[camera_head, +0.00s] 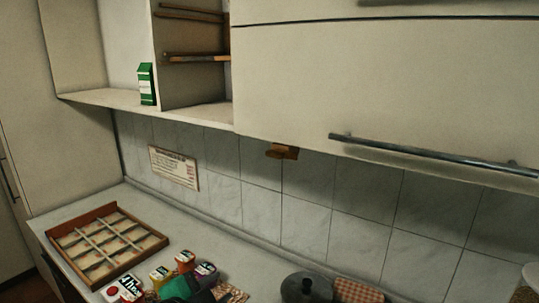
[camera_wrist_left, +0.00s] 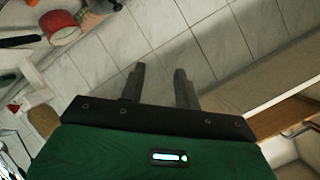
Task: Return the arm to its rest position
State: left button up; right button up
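My left gripper (camera_wrist_left: 159,76) shows in the left wrist view with its two dark fingers apart and nothing between them. Beyond the fingers are wall tiles. In the head view a green and dark shape at the bottom edge, among small colourful packets, looks like part of my left gripper (camera_head: 188,288); its fingers cannot be made out there. My right gripper is not in view.
A wooden compartment tray (camera_head: 75,219) lies on the left of the counter. A dark lidded pot (camera_head: 306,289) and a red checked cloth (camera_head: 357,291) are at the bottom. A green carton (camera_head: 147,84) stands on the open shelf. A closed cabinet (camera_head: 390,75) overhangs the counter.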

pick_arm(q)
jog(key=s+a+f+n+g+y, duration=0.3)
jog(key=s+a+f+n+g, duration=0.25)
jog(key=s+f, duration=0.75)
jog(key=s+a+f+n+g+y, duration=0.35)
jog(key=s+a+f+n, duration=0.35)
jog(key=s+f, duration=0.65)
notch_tip(320, 180, down, 32)
jog(key=w+g+b, duration=0.1)
jog(key=w, duration=0.1)
jog(key=s+a+f+m+g, duration=0.1)
jog(key=s+a+f, duration=0.2)
jog(key=s+f, duration=1.6)
notch_tip(320, 180, down, 3)
jog(key=shift+s+r+h+b, duration=0.15)
jog(key=shift+r+h+b, duration=0.05)
jog(key=shift+h+b, duration=0.2)
jog(key=shift+a, duration=0.1)
